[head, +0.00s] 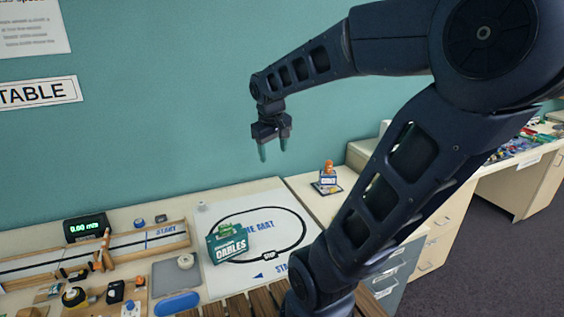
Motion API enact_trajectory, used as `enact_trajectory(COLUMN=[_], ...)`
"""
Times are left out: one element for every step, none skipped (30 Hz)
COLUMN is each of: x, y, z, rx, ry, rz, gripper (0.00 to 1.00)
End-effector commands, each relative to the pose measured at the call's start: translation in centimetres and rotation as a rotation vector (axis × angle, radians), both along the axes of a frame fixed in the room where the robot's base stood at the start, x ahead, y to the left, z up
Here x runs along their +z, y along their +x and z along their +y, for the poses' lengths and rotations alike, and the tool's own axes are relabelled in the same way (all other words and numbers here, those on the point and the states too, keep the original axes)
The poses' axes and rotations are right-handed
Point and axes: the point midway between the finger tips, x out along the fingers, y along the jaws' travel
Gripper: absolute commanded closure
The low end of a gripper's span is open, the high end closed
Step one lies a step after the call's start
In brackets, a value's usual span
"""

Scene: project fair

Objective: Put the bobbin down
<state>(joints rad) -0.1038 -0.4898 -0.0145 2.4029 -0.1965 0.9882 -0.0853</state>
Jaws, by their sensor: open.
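My gripper (273,151) is open, its two fingers pointing down with nothing between them. It hangs high in front of the teal wall, well above the tabletop. I cannot pick out the bobbin for certain. A small dark blue round piece (139,222) and a similar piece (161,218) stand near the back of the table, left of the white mat. Either could be it, but they are too small to tell.
A white mat (213,283) with a black oval track bears a green box marked CABLES (228,246). An orange-topped item (328,170) stands on the counter to the right. Tools, a tape measure (74,297) and a blue case (177,304) crowd the left.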

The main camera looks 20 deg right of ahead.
Motion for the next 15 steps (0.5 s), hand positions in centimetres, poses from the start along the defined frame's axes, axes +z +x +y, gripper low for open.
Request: enact_trajectory(x=[0.2, 0.2, 0.2, 0.3, 0.2, 0.2, 0.2, 0.1, 0.1, 0.0, 0.0, -0.1, -0.1, -0.1, -0.2], y=[-1.4, -2.0, -3.0, -3.6, -4.2, -5.0, -5.5, -6.0, -6.6, -6.9, -7.2, -7.6, -7.8, -8.0, -8.1], z=[-0.1, -0.1, -0.1, 0.0, 0.0, 0.1, 0.1, 0.2, 0.3, 0.3, 0.4, 0.4, 0.5, 0.5, 0.5], rx=[-0.031, -0.049, -0.074, -0.090, -0.107, -0.127, -0.141, -0.156, -0.173, -0.182, -0.191, -0.201, -0.208, -0.213, -0.219], ry=[0.027, 0.044, 0.068, 0.085, 0.101, 0.121, 0.136, 0.148, 0.165, 0.176, 0.184, 0.196, 0.201, 0.207, 0.211], rz=[-0.024, -0.037, -0.053, -0.066, -0.077, -0.091, -0.103, -0.111, -0.122, -0.130, -0.137, -0.143, -0.147, -0.150, -0.154], gripper=[0.39, 0.39, 0.39, 0.39, 0.39, 0.39, 0.39, 0.39, 0.39, 0.39, 0.39, 0.39, 0.39, 0.39, 0.39])
